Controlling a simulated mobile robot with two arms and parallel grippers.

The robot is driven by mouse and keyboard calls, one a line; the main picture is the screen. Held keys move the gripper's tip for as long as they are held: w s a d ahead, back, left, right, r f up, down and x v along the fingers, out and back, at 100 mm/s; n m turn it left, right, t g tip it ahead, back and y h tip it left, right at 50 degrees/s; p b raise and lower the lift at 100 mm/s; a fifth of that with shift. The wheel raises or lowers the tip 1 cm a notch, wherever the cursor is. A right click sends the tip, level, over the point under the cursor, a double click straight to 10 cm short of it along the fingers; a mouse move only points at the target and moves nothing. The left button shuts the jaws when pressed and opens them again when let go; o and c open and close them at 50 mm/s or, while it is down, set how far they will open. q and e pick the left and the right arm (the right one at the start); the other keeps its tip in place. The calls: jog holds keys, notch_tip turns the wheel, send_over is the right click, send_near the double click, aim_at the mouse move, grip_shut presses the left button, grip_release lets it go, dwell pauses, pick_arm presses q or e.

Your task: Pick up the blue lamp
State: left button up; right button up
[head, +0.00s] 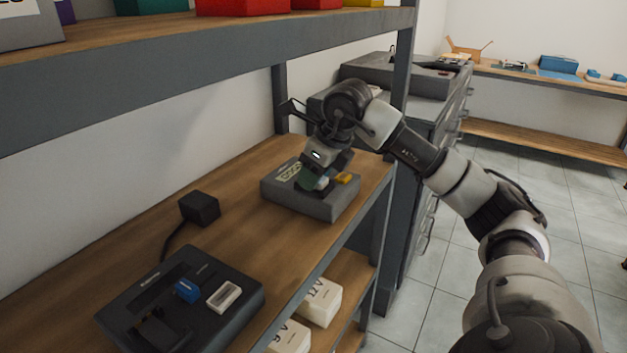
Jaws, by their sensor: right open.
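A small blue block (187,290), the only small blue piece on the shelf and likely the blue lamp, sits on top of a black device (225,312) at the near left of the middle shelf. My right gripper (322,182) is well behind and to the right of it, pointing down over a grey box (312,203). The gripper is open, and its fingers partly hide the top of that box. A small whitish piece shows close to the fingertips; I cannot tell whether they touch it. A yellow piece (347,178) sits beside them. My left gripper is not in view.
A white rectangular piece (224,296) sits beside the blue block on the device. A black adapter (199,207) with a cable stands behind it. An upper shelf (215,50) overhangs at left. White boxes (319,303) stand on the lower shelf. The wood between device and grey box is clear.

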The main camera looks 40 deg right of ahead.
jog(key=shift+c, duration=1.3)
jog(key=c, duration=0.5)
jog(key=shift+r, duration=0.65)
notch_tip(320, 180, up, 3)
jog(key=shift+f+p, duration=0.1)
jog(key=shift+p, duration=0.35)
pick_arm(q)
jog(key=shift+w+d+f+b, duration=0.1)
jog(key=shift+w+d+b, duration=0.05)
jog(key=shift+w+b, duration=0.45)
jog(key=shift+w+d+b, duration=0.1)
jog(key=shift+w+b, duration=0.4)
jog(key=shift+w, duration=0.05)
pick_arm(e)
jog(key=shift+s+d+r, duration=0.85)
jog(key=shift+s+r, duration=0.3)
jog(key=shift+s, duration=0.6)
jog(key=shift+s+d+r, duration=0.8)
jog(key=shift+s+r, duration=0.4)
jog(key=shift+s, duration=0.6)
jog(key=shift+s+d+r, duration=0.85)
jog(key=shift+s+r, duration=0.3)
jog(key=shift+s, duration=0.6)
